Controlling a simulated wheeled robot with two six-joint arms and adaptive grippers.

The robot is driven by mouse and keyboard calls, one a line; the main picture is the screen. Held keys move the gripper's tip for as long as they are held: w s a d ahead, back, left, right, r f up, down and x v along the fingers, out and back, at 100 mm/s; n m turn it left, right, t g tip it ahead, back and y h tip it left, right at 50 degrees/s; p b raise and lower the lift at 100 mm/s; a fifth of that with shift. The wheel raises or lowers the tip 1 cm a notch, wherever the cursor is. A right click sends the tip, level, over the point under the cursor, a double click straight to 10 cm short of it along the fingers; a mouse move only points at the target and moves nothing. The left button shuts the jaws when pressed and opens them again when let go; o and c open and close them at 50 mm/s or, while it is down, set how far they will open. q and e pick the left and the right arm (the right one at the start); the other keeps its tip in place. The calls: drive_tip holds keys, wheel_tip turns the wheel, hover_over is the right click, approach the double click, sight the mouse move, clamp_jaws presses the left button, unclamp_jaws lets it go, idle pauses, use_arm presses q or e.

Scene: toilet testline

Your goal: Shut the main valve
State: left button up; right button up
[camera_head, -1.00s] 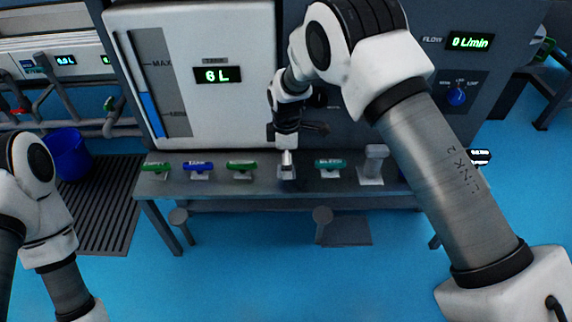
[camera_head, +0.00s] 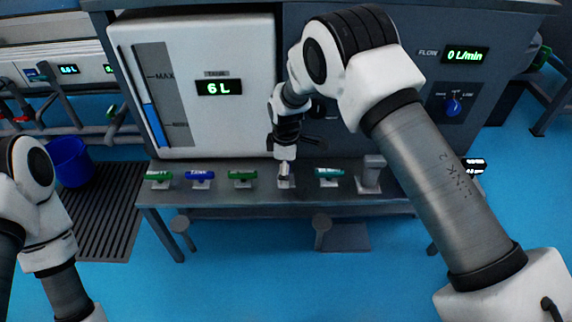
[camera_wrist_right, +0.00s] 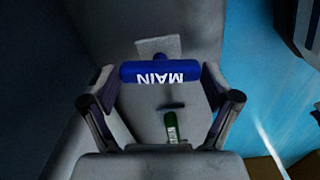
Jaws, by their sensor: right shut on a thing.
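The main valve's blue handle (camera_wrist_right: 160,72), with upside-down white letters MAIN, lies across the right wrist view on a grey mount. My right gripper (camera_wrist_right: 156,80) has one finger at each end of this handle and is shut on it. In the head view my right gripper (camera_head: 284,166) points down at the middle of the valve bench, over a grey valve mount (camera_head: 286,183); it hides the handle there. My left arm comes in at the left edge, and its gripper is out of the frame.
On the bench, a green (camera_head: 158,175), a blue (camera_head: 201,177) and another green handle (camera_head: 242,176) stand left of my gripper. The tank display (camera_head: 220,88) reads 6 L; the flow display (camera_head: 465,55) reads 0 L/min.

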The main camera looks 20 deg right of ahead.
drive_tip(key=m+p, duration=0.1)
drive_tip(key=p, duration=0.1)
drive_tip(key=m+p, duration=0.2)
drive_tip(key=shift+r, duration=0.25)
drive_tip(key=m+p, duration=0.2)
drive_tip(key=m, duration=0.2)
drive_tip(key=shift+f, duration=0.15)
drive_tip(key=m+p, duration=0.2)
drive_tip(key=m, duration=0.2)
drive_tip(key=shift+f+m, duration=0.1)
drive_tip(key=shift+m, duration=0.2)
drive_tip(key=m, duration=0.4)
drive_tip(key=shift+f+m+p, duration=0.1)
drive_tip(key=shift+m+p, duration=0.2)
drive_tip(key=shift+m, duration=0.1)
drive_tip(key=o, duration=0.9)
